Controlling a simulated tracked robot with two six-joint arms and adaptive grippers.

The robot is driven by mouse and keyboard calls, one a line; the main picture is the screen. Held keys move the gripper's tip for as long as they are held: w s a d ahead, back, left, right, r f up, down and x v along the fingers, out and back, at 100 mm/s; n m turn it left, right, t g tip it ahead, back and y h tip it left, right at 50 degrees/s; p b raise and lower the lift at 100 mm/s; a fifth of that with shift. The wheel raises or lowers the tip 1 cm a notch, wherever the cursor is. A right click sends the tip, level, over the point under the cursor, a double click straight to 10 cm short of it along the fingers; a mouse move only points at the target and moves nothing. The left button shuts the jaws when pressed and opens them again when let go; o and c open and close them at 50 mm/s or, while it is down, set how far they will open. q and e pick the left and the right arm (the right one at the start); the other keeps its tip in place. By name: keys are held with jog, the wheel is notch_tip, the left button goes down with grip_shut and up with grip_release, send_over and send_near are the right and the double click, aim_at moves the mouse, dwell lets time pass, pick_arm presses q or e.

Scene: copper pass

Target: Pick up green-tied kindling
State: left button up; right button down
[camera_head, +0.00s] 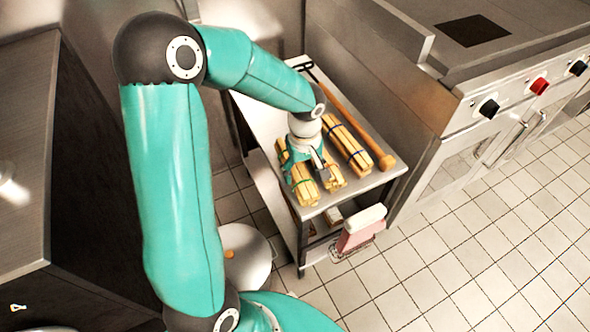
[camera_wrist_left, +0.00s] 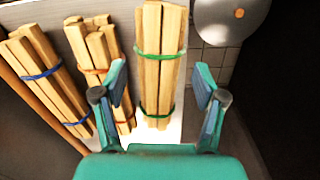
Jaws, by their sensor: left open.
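The green-tied kindling (camera_head: 302,186) lies at the left of the small metal table, partly hidden by my left gripper (camera_head: 314,172) in the head view. In the left wrist view the green-tied kindling (camera_wrist_left: 160,65) is a bundle of pale sticks with two green ties. My left gripper (camera_wrist_left: 161,85) is open, one finger on each side of this bundle in the picture. I cannot tell if the fingers touch it. My right gripper is not in view.
An orange-tied bundle (camera_wrist_left: 101,50) lies close beside, near one finger; a blue-tied bundle (camera_head: 347,146) is farther over. A long wooden-handled tool (camera_head: 352,122) lies along the table's right side (camera_head: 392,168). A stove (camera_head: 500,95) stands to the right.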

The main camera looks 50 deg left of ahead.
aim_at(303, 179)
pick_arm(q)
jog(key=shift+f+b, duration=0.3)
jog(key=shift+f, duration=2.4)
jog(key=shift+d, duration=0.1)
jog(key=c, duration=1)
